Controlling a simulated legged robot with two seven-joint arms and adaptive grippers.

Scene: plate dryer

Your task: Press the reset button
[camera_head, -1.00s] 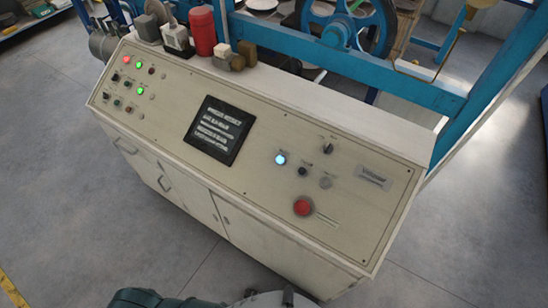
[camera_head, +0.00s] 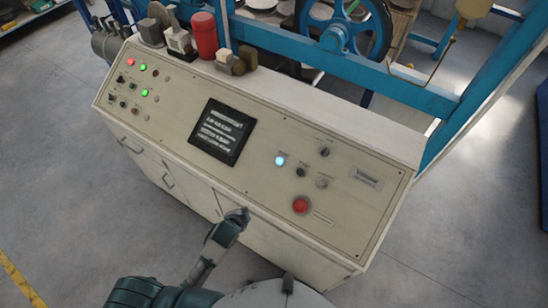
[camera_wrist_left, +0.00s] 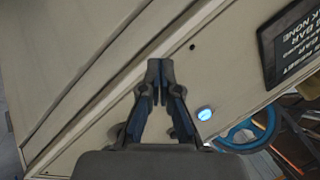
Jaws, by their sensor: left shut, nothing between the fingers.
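The cream control panel (camera_head: 260,185) slopes toward me. On its right side are a glowing blue-white button (camera_head: 280,160), a dark button (camera_head: 301,172), a grey button (camera_head: 321,183) and a large red button (camera_head: 300,205). Their small labels are too blurred to read, so I cannot tell which is reset. My left gripper (camera_head: 240,214) is shut and empty near the panel's front edge, below the screen. In the left wrist view its closed fingertips (camera_wrist_left: 160,72) point along the panel, with the lit button (camera_wrist_left: 204,113) to their right. My right gripper is not seen.
A dark screen (camera_head: 219,131) sits mid-panel, and a black knob (camera_head: 323,152) is above the buttons. Red and green lights (camera_head: 143,67) are at the left. A red cylinder (camera_head: 204,35) and a blue frame (camera_head: 390,88) stand behind. Grey floor is open in front.

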